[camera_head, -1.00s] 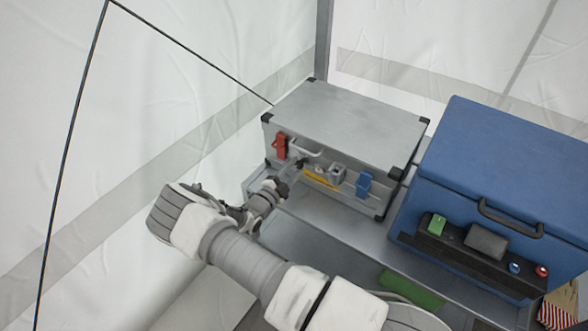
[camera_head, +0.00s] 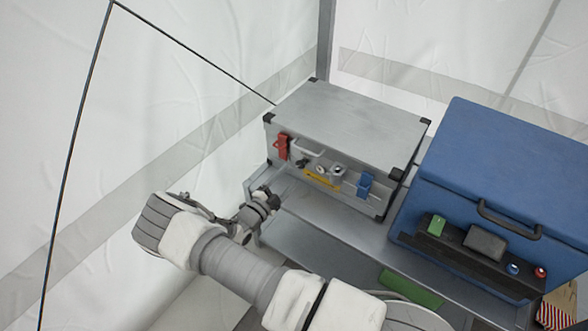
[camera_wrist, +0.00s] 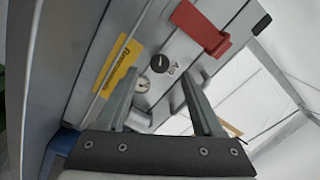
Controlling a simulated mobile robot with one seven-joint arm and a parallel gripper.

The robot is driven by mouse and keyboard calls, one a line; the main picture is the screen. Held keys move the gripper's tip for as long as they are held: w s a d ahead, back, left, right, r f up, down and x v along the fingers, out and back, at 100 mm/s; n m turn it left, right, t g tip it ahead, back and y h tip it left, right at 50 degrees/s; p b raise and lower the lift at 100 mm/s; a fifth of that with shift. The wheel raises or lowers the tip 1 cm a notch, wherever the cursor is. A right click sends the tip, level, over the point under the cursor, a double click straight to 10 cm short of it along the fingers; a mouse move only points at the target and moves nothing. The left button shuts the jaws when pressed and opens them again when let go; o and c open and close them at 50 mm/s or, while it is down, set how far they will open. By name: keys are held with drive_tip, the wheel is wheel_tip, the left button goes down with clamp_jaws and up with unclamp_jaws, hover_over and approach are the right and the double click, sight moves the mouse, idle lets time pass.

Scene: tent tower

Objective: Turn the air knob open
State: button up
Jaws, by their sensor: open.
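The silver case (camera_head: 350,125) has a small dark air knob (camera_head: 303,163) on its front face. In the wrist view the round black knob (camera_wrist: 160,63) sits beside the "AIR" lettering, with a pale line across it. I cannot tell from the line whether it is open. My gripper (camera_head: 272,198) is below and left of the knob in the head view, apart from the case. In the wrist view my gripper (camera_wrist: 158,76) is open and empty, its fingers on either side of the knob's line of sight, not touching it.
A pressure gauge (camera_wrist: 142,85) and yellow label (camera_wrist: 118,66) are near the knob. A red latch (camera_head: 282,147) and blue latch (camera_head: 365,185) flank the case front. A blue box (camera_head: 500,170) stands right on the metal shelf (camera_head: 335,215). The tent wall is left.

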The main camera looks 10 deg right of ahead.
drive_tip(key=p+v, duration=0.1)
drive_tip(key=v, duration=1.1)
drive_tip(key=shift+s+p, duration=0.2)
drive_tip(key=shift+p, duration=0.1)
drive_tip(key=shift+a+r, duration=0.1)
drive_tip(key=s+d+r+m+g+y, duration=0.15)
drive_tip(key=d+r+m+g, duration=0.4)
drive_tip(key=r+m, duration=0.55)
drive_tip(key=s+d+r+m+g+y, duration=0.1)
drive_tip(key=s+d+r+m+g, duration=0.25)
drive_tip(key=r+m+g, duration=0.6)
drive_tip(key=s+d+r+m+t+y, duration=0.2)
drive_tip(key=s+r+m+t+y, duration=0.25)
drive_tip(key=s+r+m, duration=0.8)
drive_tip(key=s+d+r+m+t+y, duration=0.2)
drive_tip(key=s+r+m+t+y, duration=0.35)
drive_tip(key=m, duration=1.25)
wheel_tip(320, 180, up, 19)
drive_tip(key=g+p, duration=0.2)
drive_tip(key=p, duration=1.5)
